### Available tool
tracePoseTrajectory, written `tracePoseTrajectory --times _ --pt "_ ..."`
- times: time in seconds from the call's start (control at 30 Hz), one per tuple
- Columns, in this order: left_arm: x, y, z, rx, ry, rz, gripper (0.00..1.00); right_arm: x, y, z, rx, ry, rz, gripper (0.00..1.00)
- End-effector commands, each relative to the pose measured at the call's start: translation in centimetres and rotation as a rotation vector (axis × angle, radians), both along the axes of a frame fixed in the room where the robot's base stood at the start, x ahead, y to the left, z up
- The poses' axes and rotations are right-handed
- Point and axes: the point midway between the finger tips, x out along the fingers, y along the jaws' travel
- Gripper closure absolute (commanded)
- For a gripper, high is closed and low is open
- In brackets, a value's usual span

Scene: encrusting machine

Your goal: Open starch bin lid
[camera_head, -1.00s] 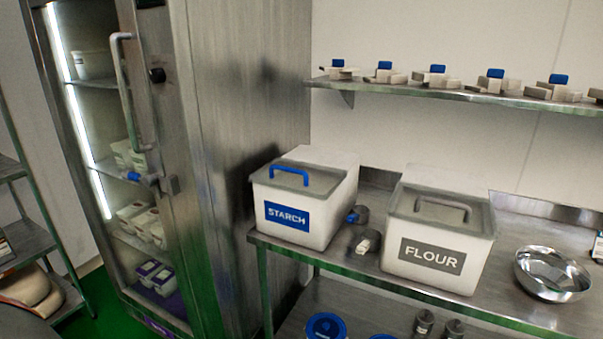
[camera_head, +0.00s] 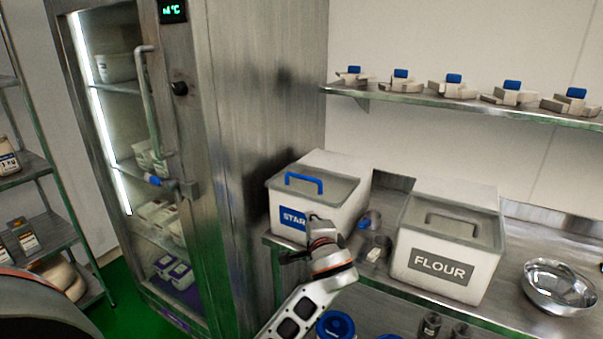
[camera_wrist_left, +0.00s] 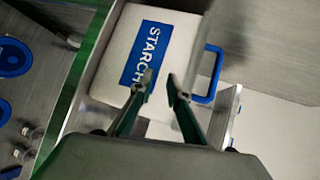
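The starch bin (camera_head: 338,208) is a white box with a blue STARCH label on the steel table. Its greyish lid (camera_head: 335,188) lies shut on top, with a blue handle (camera_head: 304,177) standing up from it. In the left wrist view the bin (camera_wrist_left: 118,45) shows its label, and the blue handle (camera_wrist_left: 217,75) is right of the fingers. My left gripper (camera_head: 316,219) is in front of the bin's front face and covers part of the label. Its two fingertips (camera_wrist_left: 160,80) are apart, with nothing between them. My right gripper is not in view.
A flour bin (camera_head: 450,275) stands to the right on the table, with small metal cups (camera_head: 376,246) between the bins. A metal bowl (camera_head: 560,282) is further right. A tall steel fridge (camera_head: 265,110) rises close on the left. A wall shelf (camera_head: 440,97) with blue-topped parts hangs above.

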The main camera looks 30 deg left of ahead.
Motion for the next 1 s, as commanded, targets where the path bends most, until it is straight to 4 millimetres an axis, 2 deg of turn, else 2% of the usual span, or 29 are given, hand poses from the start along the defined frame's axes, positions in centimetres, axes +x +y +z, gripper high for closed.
tracePoseTrajectory --times 0.03,0.1,0.2,0.3,0.47,0.8,1.0 --pt "0.6 0.5 3.1 0.044 -0.009 0.033 0.83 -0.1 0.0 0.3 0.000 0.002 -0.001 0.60" --pt "1.0 1.0 5.7 0.093 -0.012 0.067 0.83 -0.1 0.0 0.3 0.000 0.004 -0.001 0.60" --pt "1.5 1.3 8.3 0.138 -0.018 0.098 0.83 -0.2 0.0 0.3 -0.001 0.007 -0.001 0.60" --pt "1.8 1.5 9.6 0.162 -0.021 0.114 0.83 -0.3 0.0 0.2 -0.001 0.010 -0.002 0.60" --pt "2.5 2.3 10.0 0.174 -0.021 0.121 0.83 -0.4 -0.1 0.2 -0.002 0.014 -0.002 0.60" --pt "6.0 5.9 9.3 0.171 -0.020 0.120 0.83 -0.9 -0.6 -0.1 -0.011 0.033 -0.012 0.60" --pt "7.1 6.9 8.9 0.169 -0.021 0.119 0.83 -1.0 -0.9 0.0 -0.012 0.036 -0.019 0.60"
